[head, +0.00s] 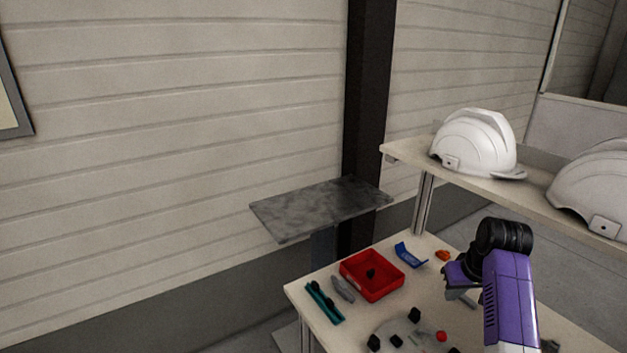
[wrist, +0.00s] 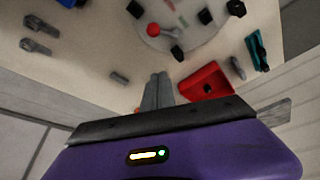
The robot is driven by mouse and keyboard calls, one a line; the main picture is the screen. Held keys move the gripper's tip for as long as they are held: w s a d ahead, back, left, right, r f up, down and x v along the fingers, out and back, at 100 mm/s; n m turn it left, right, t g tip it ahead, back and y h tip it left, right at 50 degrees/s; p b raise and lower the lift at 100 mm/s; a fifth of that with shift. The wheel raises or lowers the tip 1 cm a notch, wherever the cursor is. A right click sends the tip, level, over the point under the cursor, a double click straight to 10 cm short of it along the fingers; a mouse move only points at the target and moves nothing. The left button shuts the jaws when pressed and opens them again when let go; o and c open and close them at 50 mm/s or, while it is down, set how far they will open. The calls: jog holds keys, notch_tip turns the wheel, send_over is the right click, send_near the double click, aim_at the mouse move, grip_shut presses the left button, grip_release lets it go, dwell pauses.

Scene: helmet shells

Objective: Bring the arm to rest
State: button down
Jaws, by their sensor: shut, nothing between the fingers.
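My purple arm (head: 508,290) reaches over the right part of the work table (head: 300,293) in the head view. In the wrist view my gripper (wrist: 158,78) shows as two grey fingers side by side. It is shut and empty, above the table top. In the head view the gripper is mostly hidden behind my own wrist.
A red tray (head: 345,270) with a dark piece in it, a teal part (head: 325,303), a blue curved piece (head: 410,255) and several small parts lie on the table. White helmets (head: 475,143) stand on a raised shelf (head: 415,160). A grey slab (head: 320,207) stands behind.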

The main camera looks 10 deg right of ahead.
jog(key=w+d+r+m+t+h, duration=0.1)
jog(key=w+d+r+t+h, duration=0.2)
jog(key=w+r+t, duration=0.25)
jog(key=s+a+f+n+t, duration=0.1)
jog(key=s+a+t, duration=0.2)
jog(key=s+a, duration=0.6)
jog(key=s+a+f+t, duration=0.2)
jog(key=s+a+t, duration=0.3)
jog(key=s, duration=0.6)
jog(key=s+a+g+y, duration=0.1)
jog(key=s+a, duration=0.3)
jog(key=s, duration=0.6)
jog(key=s+a+n+g+y+b, duration=0.1)
jog(key=s+a, duration=0.4)
jog(key=s, duration=0.5)
jog(key=s+a+n+g+y+b, duration=0.1)
jog(key=s+a, duration=0.3)
jog(key=s, duration=0.6)
jog(key=shift+a+r+y, duration=0.2)
jog(key=shift+a+y, duration=0.15)
jog(key=shift+y, duration=0.05)
